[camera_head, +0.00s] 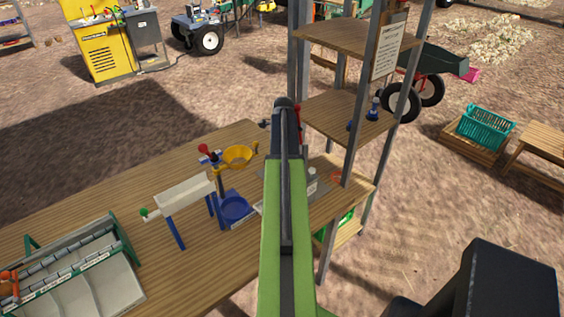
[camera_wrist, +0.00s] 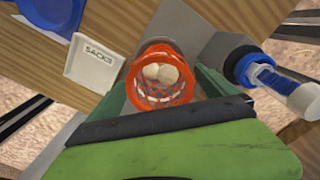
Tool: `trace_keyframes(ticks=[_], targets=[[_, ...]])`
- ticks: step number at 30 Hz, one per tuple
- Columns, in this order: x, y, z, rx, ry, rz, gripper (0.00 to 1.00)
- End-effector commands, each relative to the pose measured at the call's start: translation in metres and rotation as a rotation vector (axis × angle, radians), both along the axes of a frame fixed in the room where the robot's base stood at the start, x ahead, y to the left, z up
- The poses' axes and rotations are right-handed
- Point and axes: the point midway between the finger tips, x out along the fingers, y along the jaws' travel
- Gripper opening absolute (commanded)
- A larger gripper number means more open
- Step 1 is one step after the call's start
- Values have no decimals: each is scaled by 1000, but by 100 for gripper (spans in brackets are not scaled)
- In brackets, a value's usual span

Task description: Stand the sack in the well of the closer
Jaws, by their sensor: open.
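An orange net sack (camera_wrist: 160,92) with pale onions inside shows in the wrist view, its open mouth facing the camera. My gripper (camera_wrist: 166,84) is open, with a green finger on either side of the sack. I cannot tell whether the fingers touch it. A grey block with a blue ring and a white-ended cylinder (camera_wrist: 268,78) stands right of the sack. I cannot tell whether this is the closer, and no well is clearly visible. In the head view my arm covers the sack and the gripper's fingers.
A shelf rack (camera_head: 352,120) rises at the table's right end.

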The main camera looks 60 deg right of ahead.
Motion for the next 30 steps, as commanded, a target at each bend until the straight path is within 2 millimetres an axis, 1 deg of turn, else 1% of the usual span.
trace_keyframes(ticks=[5, 8, 15, 18, 22, 30], targets=[[0, 0, 25, 0, 0, 0, 96], [0, 0, 45, 0, 0, 0, 96], [0, 0, 101, 0, 0, 0, 96], [0, 0, 117, 0, 0, 0, 96], [0, 0, 124, 0, 0, 0, 96], [0, 0, 121, 0, 0, 0, 96]])
